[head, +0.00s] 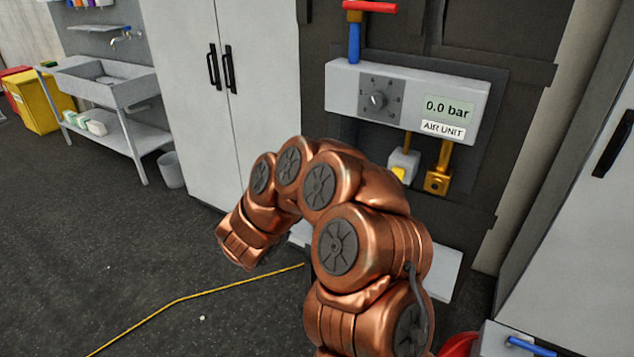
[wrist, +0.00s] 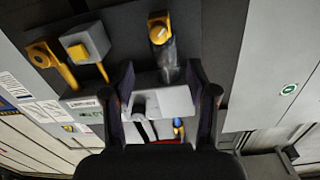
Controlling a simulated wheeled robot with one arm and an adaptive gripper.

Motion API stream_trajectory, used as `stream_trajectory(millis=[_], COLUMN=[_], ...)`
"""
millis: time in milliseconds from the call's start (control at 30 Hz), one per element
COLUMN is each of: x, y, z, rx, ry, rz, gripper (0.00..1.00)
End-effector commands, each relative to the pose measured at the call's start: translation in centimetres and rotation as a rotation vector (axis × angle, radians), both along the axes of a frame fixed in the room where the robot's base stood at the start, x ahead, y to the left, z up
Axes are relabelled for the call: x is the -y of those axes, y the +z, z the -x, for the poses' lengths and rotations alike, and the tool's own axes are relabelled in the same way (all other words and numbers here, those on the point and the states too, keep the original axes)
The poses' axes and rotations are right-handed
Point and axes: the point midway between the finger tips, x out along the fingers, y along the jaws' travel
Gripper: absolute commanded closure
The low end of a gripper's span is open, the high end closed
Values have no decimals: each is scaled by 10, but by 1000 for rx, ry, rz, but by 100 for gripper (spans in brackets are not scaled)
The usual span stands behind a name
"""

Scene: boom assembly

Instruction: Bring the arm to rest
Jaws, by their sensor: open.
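My copper arm (head: 345,245) arches up in the head view, its far end bending down to the left in front of the white cabinet. My gripper does not clearly show there. In the wrist view my gripper (wrist: 161,76) has its two dark fingers apart, with no held thing visible between them. Beyond the fingers, that view shows a grey block (wrist: 172,102), apparently at a distance, and a yellow-tipped fitting (wrist: 158,30).
The air unit (head: 405,95) on the wall reads 0.0 bar, with a red-handled valve (head: 369,6) above and a brass fitting (head: 438,172) below. White cabinet (head: 185,60) stands behind my arm. A yellow line (head: 175,303) crosses the open dark floor.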

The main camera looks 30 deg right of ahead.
Motion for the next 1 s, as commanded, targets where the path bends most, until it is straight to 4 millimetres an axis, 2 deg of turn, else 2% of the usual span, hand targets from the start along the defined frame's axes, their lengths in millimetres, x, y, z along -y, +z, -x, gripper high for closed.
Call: stream_trajectory(millis=[467, 600, 767, 900, 1000], x=[0, -8, -38, -78, -108], y=[0, 1, 9, 17, 26], z=[-1, -10, -37, -57, -64], rx=[0, 9, 24, 14, -3], ry=[3, 53, 216, 395, 519], rz=[-3, -46, -172, -292, -362], gripper=[42, 42, 42, 42, 42])
